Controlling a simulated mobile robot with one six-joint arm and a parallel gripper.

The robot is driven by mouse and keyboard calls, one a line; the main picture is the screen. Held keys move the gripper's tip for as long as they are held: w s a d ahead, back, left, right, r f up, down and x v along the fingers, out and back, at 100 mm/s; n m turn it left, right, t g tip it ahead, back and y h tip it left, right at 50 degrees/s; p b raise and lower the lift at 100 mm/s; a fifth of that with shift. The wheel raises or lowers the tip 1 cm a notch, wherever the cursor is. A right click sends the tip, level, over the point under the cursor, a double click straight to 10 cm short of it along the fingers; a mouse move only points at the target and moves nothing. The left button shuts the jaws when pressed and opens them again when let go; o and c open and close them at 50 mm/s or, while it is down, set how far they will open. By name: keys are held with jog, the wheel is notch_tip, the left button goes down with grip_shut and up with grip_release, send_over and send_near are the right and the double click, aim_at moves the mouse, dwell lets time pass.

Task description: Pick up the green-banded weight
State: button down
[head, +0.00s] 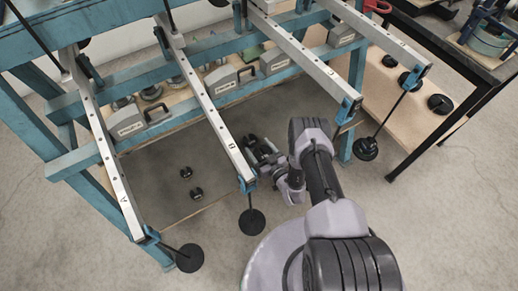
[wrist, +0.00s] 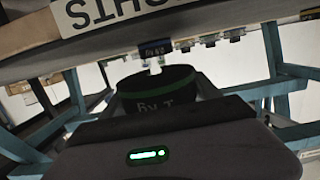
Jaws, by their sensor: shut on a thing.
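In the wrist view a dark, round weight with a green band (wrist: 158,88) sits just beyond my gripper's body. Lettering that looks like "1 kg" shows on its side, reversed in the picture. My gripper (head: 264,157) is shut on this weight; the fingers are mostly hidden in the wrist view behind the gripper's body and its green light. In the head view my gripper is beside the lower end of a middle lever arm, above the low board, and the held weight cannot be told apart from the dark gripper parts.
A teal frame (head: 100,155) carries several pale lever arms with black weights hanging from their ends, one (head: 251,221) close to my gripper. Two small black weights (head: 190,182) stand on the low board. More weights (head: 440,104) stand on the right shelf. Grey floor is open in front.

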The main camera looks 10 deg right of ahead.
jog(key=s+d+r+p, duration=0.4)
jog(key=s+d+p, duration=0.3)
jog(key=s, duration=0.6)
jog(key=shift+s+d+r, duration=0.15)
jog(key=shift+d, duration=0.75)
